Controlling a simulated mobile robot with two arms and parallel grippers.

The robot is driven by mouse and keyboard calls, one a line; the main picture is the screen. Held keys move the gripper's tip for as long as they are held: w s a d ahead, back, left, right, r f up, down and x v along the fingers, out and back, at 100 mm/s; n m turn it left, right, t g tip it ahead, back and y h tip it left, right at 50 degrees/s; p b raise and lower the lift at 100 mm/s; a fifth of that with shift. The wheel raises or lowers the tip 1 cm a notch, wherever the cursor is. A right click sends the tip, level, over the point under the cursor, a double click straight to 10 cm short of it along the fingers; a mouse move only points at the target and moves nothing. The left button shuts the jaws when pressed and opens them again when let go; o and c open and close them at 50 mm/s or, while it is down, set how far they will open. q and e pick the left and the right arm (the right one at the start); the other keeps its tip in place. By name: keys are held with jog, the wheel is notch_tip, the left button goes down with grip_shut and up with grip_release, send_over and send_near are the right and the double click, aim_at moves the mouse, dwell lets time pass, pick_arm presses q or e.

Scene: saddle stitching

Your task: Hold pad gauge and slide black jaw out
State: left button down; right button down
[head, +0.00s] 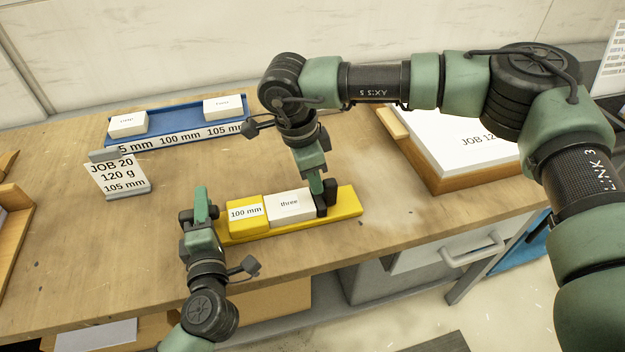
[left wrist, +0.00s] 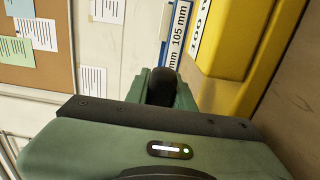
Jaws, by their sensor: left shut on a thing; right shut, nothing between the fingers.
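The yellow pad gauge (head: 347,203) lies on the bench, with a raised block labelled "100 mm" at its left. A white block marked "three" (head: 290,205) sits on it between that block and the black jaw (head: 330,192). My left gripper (head: 201,212) is at the gauge's left end, shut on it; its fingertips are partly hidden. In the left wrist view the yellow gauge (left wrist: 222,40) is beside the left gripper's fingers (left wrist: 163,88). My right gripper (head: 317,183) comes down from above, shut and empty, its tip against or just beside the black jaw; contact is unclear.
A blue tray (head: 175,140) with two white blocks stands at the back left. A "JOB 20" card (head: 120,178) stands in front of it. A wooden tray (head: 445,183) with a paper stack is at the right. Bench right of the gauge is clear.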

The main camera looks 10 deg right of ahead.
aim_at(336, 180)
pick_arm(q)
jog(key=shift+a+f, duration=0.1)
jog(key=shift+f, duration=0.05)
pick_arm(e)
jog(key=shift+w+d, duration=0.15)
jog(key=shift+d, duration=0.9)
jog(key=shift+w+d, duration=0.1)
jog(key=shift+d, duration=0.95)
pick_arm(q)
jog(key=shift+a, duration=0.2)
pick_arm(e)
jog(key=shift+w+d, duration=0.1)
jog(key=shift+d, duration=0.3)
jog(key=shift+a, duration=0.1)
pick_arm(q)
jog(key=shift+d, duration=0.25)
pick_arm(e)
jog(key=shift+s+a+r, duration=0.1)
jog(key=shift+a+r, duration=0.25)
jog(key=shift+a, duration=0.4)
jog(key=shift+s+a+r, duration=0.1)
jog(key=shift+a+r, duration=0.2)
jog(key=shift+a, duration=0.4)
jog(key=shift+s+a+r, duration=0.1)
jog(key=shift+a+r, duration=0.25)
jog(key=shift+a, duration=0.4)
pick_arm(q)
jog(key=c, duration=1.1)
grip_release()
